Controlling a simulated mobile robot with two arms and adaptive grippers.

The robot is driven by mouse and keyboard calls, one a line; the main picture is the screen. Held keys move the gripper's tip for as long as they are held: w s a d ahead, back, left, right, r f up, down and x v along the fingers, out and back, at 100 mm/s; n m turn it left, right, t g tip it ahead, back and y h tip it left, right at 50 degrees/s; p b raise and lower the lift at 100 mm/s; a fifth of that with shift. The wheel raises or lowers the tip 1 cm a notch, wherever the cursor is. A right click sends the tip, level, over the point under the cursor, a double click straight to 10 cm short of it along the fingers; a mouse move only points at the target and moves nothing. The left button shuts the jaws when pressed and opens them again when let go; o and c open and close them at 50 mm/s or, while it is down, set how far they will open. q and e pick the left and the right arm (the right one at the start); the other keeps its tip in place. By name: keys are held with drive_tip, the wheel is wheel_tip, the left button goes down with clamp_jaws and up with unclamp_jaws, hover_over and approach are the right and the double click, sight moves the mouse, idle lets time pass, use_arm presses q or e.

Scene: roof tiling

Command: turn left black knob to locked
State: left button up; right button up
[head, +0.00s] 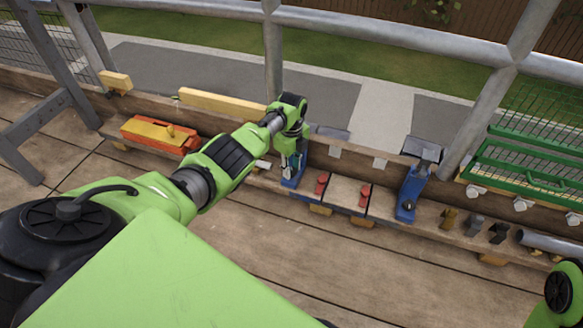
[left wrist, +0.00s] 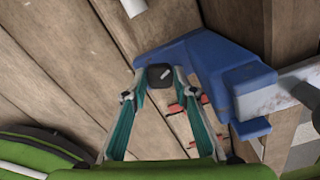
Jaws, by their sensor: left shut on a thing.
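My left gripper (head: 290,165) is at the left blue clamp (head: 299,172), which stands on the wooden ledge. In the left wrist view the gripper (left wrist: 160,78) has its fingertips on both sides of the black knob (left wrist: 160,72) and is shut on it. The knob carries a short pale mark that runs at a slant. It sits at the end of the blue clamp body (left wrist: 215,65). The gripper hides the knob in the head view. A second blue clamp (head: 413,183) with a black knob (head: 408,206) stands to the right. My right gripper is not in view.
Two red-handled pieces (head: 321,184) stand between the clamps. An orange toolbox (head: 158,135) lies to the left. A green rack (head: 530,165) and a metal pipe (head: 550,243) are at the right. Grey guardrail posts (head: 272,60) rise behind. The planks in front are clear.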

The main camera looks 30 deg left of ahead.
sight(292, 171)
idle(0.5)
use_arm(q)
drive_tip(key=o, duration=1.1)
drive_tip(key=shift+r, duration=0.1)
drive_tip(key=shift+w+r, duration=0.1)
drive_tip(key=shift+r, duration=3.8)
